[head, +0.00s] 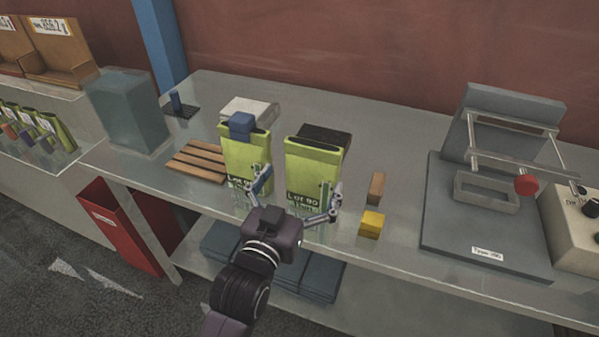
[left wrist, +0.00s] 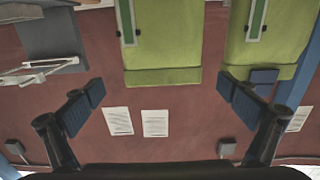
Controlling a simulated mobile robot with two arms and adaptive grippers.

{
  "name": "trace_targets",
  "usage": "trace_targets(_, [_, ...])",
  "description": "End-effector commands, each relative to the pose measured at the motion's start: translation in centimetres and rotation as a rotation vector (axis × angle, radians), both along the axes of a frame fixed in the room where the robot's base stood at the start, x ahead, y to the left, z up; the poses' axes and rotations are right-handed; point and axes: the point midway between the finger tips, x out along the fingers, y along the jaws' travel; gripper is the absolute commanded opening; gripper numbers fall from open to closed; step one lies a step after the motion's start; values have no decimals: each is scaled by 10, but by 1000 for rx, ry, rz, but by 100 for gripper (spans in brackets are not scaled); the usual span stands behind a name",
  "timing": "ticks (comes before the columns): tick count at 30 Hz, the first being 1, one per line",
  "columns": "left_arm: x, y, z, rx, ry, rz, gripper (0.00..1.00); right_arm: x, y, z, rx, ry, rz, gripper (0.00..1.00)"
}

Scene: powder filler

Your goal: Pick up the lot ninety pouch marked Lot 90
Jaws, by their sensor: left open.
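Two green pouches stand upright side by side on the grey bench. The right pouch (head: 312,165) reads "Lot 90"; it is also at the top centre of the left wrist view (left wrist: 162,45). The left pouch (head: 243,150) starts with "Lot"; a finger partly hides the rest of its label. A blue block (head: 241,125) is at its top; this pouch is at the upper right in the wrist view (left wrist: 268,40). My left gripper (head: 297,186) is open and empty, its fingers spread in front of the pouches. In the wrist view the Lot 90 pouch lies between the finger directions. My right gripper is not seen.
A wooden slatted rack (head: 197,161) lies left of the pouches. A brown block (head: 376,187) and a yellow block (head: 371,224) stand to the right, before a grey framed machine (head: 488,245). A red bin (head: 122,228) is below the bench at left.

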Motion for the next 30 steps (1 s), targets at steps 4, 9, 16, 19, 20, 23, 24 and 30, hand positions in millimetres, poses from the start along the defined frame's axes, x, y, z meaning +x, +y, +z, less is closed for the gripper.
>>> trace_targets(4, [13, -5, 7, -3, -16, -1, 100, -6, -5, 4, -7, 8, -1, 40])
trace_targets(9, [29, -9, 8, -2, -14, 0, 100, -7, -6, 9, -7, 10, -1, 40])
trace_targets(16, [59, -17, 10, -1, -12, -1, 100, -5, -6, 23, -8, 7, -1, 40])
trace_targets(19, [69, -20, 9, -2, -13, 0, 100, -4, -6, 25, -6, 5, -1, 40])
trace_targets(20, [71, -21, 8, -2, -12, 0, 100, -3, -6, 25, -6, 5, -1, 40])
trace_targets(23, [74, -22, 7, -2, -12, 0, 100, -2, -4, 26, -4, 2, -1, 40])
trace_targets(24, [75, -22, 7, -2, -12, 0, 100, -1, -4, 25, -4, 1, -1, 40])
trace_targets(30, [74, -22, 7, -3, -12, 0, 96, 1, 1, 25, 0, -1, -2, 40])
